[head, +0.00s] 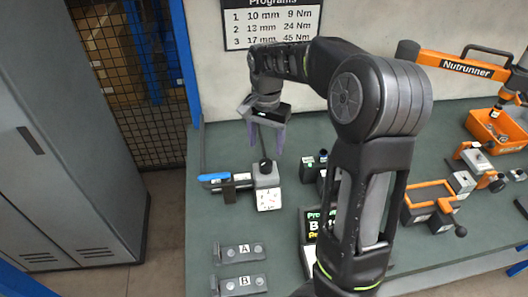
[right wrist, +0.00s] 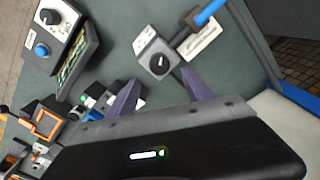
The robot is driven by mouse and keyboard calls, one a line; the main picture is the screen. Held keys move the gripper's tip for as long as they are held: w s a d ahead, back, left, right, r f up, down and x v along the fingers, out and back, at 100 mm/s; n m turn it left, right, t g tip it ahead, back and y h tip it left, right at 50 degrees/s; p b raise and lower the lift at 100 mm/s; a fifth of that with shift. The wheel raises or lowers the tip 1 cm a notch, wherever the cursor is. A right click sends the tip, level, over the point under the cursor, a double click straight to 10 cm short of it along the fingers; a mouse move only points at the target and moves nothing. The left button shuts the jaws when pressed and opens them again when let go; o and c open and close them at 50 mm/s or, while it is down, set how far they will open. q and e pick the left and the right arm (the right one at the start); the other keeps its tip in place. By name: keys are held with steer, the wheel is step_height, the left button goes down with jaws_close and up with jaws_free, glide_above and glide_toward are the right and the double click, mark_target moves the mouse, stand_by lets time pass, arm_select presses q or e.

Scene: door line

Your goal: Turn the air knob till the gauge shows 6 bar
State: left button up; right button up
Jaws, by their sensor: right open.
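The air knob (head: 265,166) is a black knob on top of a small grey regulator block (head: 267,181) on the green bench. In the right wrist view the knob (right wrist: 159,64) shows from above, with a light mark on it. The white gauge (head: 269,199) is on the block's front; its reading is too small to make out. My right gripper (head: 265,147) is open, its two purple fingers pointing down above the knob. In the wrist view the knob lies just past the fingertips, roughly between them; I see no contact. My left gripper is out of view.
A blue-handled valve (head: 214,177) on the air line adjoins the block on the left. Small dark blocks (head: 308,168) stand to the right. Fixtures A (head: 244,253) and B (head: 244,283) lie in front. A display (head: 311,227) is partly hidden by my arm. An orange bin (head: 494,130) stands right.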

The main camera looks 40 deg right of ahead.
mark_target(266, 162)
steer(key=shift+s+a, duration=0.1)
steer(key=shift+f+p, duration=0.8)
steer(key=shift+f, duration=3.1)
steer(key=shift+c, duration=0.5)
jaws_close()
